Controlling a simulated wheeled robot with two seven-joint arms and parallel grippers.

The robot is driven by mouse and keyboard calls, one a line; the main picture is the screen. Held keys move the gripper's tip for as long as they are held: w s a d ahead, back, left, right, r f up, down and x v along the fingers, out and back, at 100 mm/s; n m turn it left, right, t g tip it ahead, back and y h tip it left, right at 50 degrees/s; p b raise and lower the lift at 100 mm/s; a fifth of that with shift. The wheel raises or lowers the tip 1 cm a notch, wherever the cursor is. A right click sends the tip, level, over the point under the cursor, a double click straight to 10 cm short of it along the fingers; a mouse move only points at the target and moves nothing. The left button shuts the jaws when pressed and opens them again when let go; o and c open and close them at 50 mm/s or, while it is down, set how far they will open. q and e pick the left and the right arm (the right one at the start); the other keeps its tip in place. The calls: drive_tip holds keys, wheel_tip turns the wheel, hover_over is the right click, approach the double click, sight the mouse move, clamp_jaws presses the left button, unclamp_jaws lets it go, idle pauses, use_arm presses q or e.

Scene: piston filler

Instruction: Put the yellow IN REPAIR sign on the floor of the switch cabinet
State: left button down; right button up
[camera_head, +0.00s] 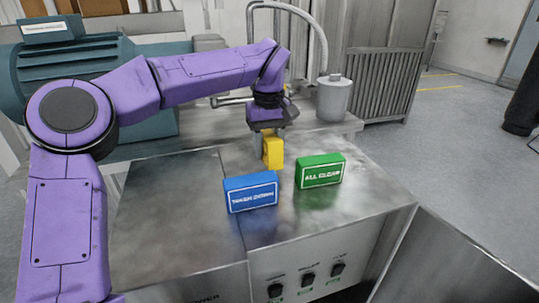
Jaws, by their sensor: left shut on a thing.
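A yellow sign (273,151) is in my left gripper (265,142), just above or at the top of the steel cabinet (165,210). The gripper is shut on it and points down. I cannot tell whether the sign touches the top. Its lettering is not readable. The cabinet's front shows several black switches (308,279). No inside floor of the cabinet is visible. My right gripper is not in view.
A blue WASH DOWN sign (251,192) and a green ALL CLEAR sign (320,171) stand on the cabinet top, close to the yellow one. A metal canister (334,98) stands behind. The left part of the top is clear.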

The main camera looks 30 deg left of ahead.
use_arm(q)
drive_tip(key=shift+s+a+f, duration=0.1)
drive_tip(key=shift+s+f, duration=0.05)
drive_tip(key=shift+f, duration=0.75)
drive_tip(key=shift+s+a+f, duration=0.1)
drive_tip(key=shift+f, duration=0.75)
drive_tip(key=c, duration=1)
unclamp_jaws()
drive_tip(key=o, duration=0.4)
drive_tip(key=shift+w, duration=0.1)
drive_tip(key=shift+w+f, duration=0.1)
